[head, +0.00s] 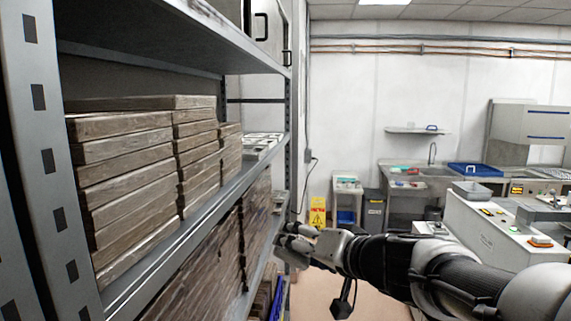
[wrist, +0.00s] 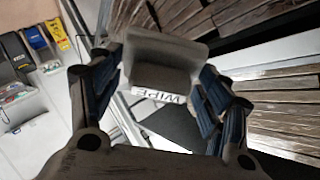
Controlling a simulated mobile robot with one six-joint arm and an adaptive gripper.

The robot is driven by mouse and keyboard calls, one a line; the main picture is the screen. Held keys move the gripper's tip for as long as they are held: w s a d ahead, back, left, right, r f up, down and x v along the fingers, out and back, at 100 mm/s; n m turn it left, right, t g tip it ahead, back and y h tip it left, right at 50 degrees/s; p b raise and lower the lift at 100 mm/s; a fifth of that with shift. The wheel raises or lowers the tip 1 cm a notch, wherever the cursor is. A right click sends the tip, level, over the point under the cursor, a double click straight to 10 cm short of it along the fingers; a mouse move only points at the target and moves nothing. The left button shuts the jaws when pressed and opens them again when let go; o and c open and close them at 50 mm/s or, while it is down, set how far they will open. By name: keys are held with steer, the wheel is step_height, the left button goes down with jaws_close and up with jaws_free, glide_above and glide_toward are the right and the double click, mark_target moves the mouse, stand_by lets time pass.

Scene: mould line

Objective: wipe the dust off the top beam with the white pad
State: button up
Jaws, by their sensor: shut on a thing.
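My gripper (wrist: 160,92) is shut on the white pad (wrist: 165,75), which looks grey in shade and has a strip lettered WIPE. The pad sits between the two blue-lined fingers. In the head view my gripper (head: 284,240) is at the right end of the rack, beside the lower shelves; the pad is hard to make out there. The top beam (head: 185,32) appears to be the grey front edge of the upper shelf, at the upper left, well above and apart from my gripper. I cannot make out dust on it.
The rack's middle shelf edge (head: 190,230) runs below stacked brown slabs (head: 125,175). A grey upright (head: 40,160) stands at the left. A yellow floor sign (head: 317,213), a sink bench (head: 410,178) and a white machine (head: 485,230) stand beyond. Open floor shows below my arm.

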steer(key=s+a+r+n+g+y+p, duration=0.1)
steer(key=s+a+r+y+p, duration=0.2)
steer(key=r, duration=1.2)
steer(key=s+a+r+n+g+y+p, duration=0.15)
steer(key=s+r+y, duration=0.35)
steer(key=r, duration=0.9)
steer(key=s+a+r+n+g+y+p, duration=0.1)
steer(key=s+a+r+n+y+p, duration=0.2)
steer(key=r, duration=1.2)
steer(key=shift+m, duration=0.65)
steer(key=shift+a+f+p, duration=0.15)
steer(key=shift+a+p, duration=0.1)
steer(key=shift+a, duration=1.2)
steer(key=shift+a+f+p, duration=0.1)
steer(key=shift+a+p, duration=0.15)
steer(key=shift+a, duration=1.2)
steer(key=shift+w+a, duration=0.1)
steer(key=shift+a, duration=0.85)
